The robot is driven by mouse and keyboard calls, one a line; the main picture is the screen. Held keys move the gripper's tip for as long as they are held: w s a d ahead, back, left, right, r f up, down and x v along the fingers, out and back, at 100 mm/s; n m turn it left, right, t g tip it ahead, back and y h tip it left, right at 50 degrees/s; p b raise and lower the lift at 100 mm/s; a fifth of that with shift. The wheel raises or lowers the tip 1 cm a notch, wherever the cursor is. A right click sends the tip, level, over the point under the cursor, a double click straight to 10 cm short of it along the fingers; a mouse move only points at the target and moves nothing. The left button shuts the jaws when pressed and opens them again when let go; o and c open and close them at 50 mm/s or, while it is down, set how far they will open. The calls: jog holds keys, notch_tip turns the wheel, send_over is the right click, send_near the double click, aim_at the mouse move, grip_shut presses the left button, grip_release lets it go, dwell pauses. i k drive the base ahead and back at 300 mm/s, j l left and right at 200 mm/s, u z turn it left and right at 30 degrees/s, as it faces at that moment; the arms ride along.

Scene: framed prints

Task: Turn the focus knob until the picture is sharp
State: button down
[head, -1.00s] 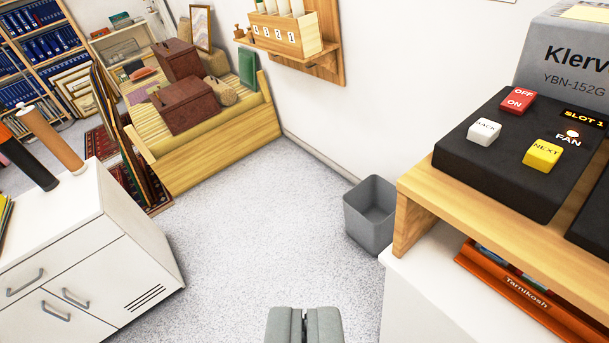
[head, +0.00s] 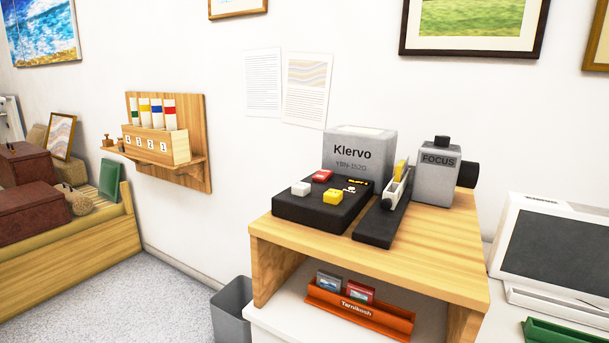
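A grey unit labelled FOCUS (head: 437,185) stands on a wooden stand, right of the grey Klervo projector body (head: 349,150). A small black knob (head: 441,142) sits on top of the FOCUS unit, and a black cylinder (head: 468,174) sticks out of its right side. In front is a black control panel (head: 308,212) with a red OFF/ON button (head: 322,176), a white button (head: 300,188) and a yellow button (head: 332,196). No projected picture shows, so its sharpness cannot be seen. My gripper is not in view.
The wooden stand (head: 440,258) has an orange Tarnikosh tray (head: 358,313) beneath it. A grey bin (head: 232,308) stands left of it on open floor. A dark-screened device (head: 560,245) is at the right. A wooden wall shelf (head: 190,174) hangs at left.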

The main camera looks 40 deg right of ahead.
aim_at(440, 140)
jog(key=z, duration=1.35)
